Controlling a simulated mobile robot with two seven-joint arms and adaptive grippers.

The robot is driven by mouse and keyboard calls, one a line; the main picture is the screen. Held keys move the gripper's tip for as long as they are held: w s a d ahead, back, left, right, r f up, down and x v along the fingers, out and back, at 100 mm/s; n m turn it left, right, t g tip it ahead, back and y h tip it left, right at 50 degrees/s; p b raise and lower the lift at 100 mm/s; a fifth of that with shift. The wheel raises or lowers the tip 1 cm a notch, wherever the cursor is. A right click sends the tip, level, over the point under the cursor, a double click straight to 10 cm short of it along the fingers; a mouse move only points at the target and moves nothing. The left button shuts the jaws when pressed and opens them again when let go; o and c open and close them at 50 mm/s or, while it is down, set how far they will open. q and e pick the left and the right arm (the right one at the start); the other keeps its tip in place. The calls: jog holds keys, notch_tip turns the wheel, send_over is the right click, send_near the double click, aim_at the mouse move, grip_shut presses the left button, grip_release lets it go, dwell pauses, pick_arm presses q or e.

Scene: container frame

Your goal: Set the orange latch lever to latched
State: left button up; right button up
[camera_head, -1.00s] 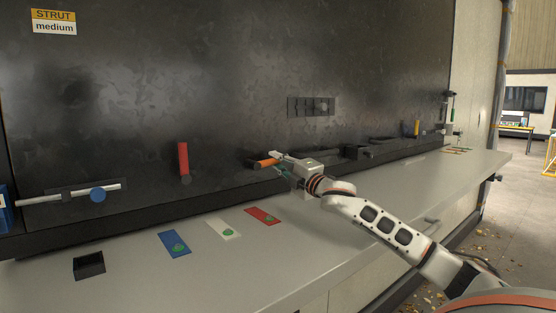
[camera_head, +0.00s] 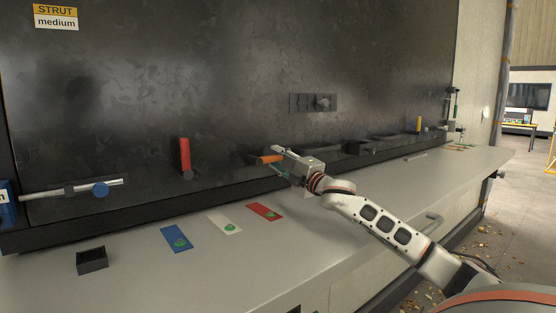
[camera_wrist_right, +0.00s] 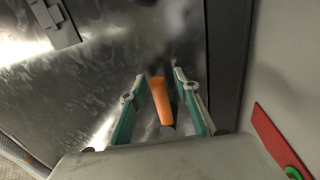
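The orange latch lever (camera_head: 266,159) is mounted low on the dark panel and lies about level in the head view, pointing left. In the right wrist view the orange lever (camera_wrist_right: 162,98) sits between the two fingers. My right gripper (camera_head: 277,162) is at the lever from the right. It is open, with a finger (camera_wrist_right: 130,108) on one side and a finger (camera_wrist_right: 190,100) on the other, and gaps to the lever show. The lever's pivot is partly hidden by the gripper. My left gripper is not in view.
A red lever (camera_head: 185,156) stands upright left of the orange one. On the bench lie blue (camera_head: 180,239), white (camera_head: 225,222) and red (camera_head: 265,211) plates and a black box (camera_head: 91,260).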

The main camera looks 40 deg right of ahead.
jog(key=shift+s, duration=0.1)
jog(key=v, duration=1.1)
jog(key=shift+s, duration=0.4)
jog(key=shift+f, duration=0.15)
dwell(0.6)
